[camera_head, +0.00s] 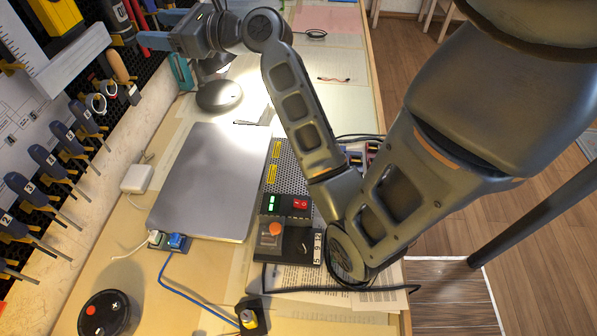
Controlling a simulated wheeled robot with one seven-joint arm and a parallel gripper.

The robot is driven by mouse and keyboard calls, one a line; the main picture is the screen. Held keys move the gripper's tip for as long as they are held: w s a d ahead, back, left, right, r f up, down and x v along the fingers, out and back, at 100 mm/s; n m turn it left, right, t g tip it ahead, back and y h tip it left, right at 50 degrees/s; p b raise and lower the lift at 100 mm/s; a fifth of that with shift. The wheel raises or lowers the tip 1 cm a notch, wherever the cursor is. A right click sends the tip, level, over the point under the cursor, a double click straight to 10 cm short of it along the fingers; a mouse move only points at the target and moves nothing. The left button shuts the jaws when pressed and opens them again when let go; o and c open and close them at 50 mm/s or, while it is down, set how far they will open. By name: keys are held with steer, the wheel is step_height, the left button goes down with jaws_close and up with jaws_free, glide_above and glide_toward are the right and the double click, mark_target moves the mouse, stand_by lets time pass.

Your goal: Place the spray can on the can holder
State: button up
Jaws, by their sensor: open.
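My gripper (146,29) is at the upper left, beside the pegboard, with its blue-grey fingers apart and pointing left. I cannot tell for certain which fixture is the can holder.
Screwdrivers (45,160) hang along the pegboard. A closed grey laptop (212,180) lies on the bench, with a black control box (287,240) and cables nearby. A round black device (104,314) is at the front left. A lamp base (219,96) stands below my gripper.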

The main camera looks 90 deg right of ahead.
steer(key=s+a+f+n+g, duration=0.1)
steer(key=s+a+f+n, duration=0.4)
steer(key=a+f+n, duration=0.45)
steer(key=s+a+f+n+g, duration=0.2)
steer(key=s+a+f+n, duration=0.35)
steer(key=a, duration=0.65)
steer(key=s+a+r+n+y, duration=0.1)
steer(key=s+a+n+y, duration=0.1)
steer(key=s+a+n, duration=0.4)
steer(key=s+a+r+n+y, duration=0.1)
steer(key=s+a+n+y, duration=0.1)
steer(key=s+a+n, duration=0.4)
steer(key=s+n, duration=0.4)
steer(key=n, duration=0.6)
steer(key=shift+a+r+t, duration=0.2)
steer(key=shift+r+t, duration=0.2)
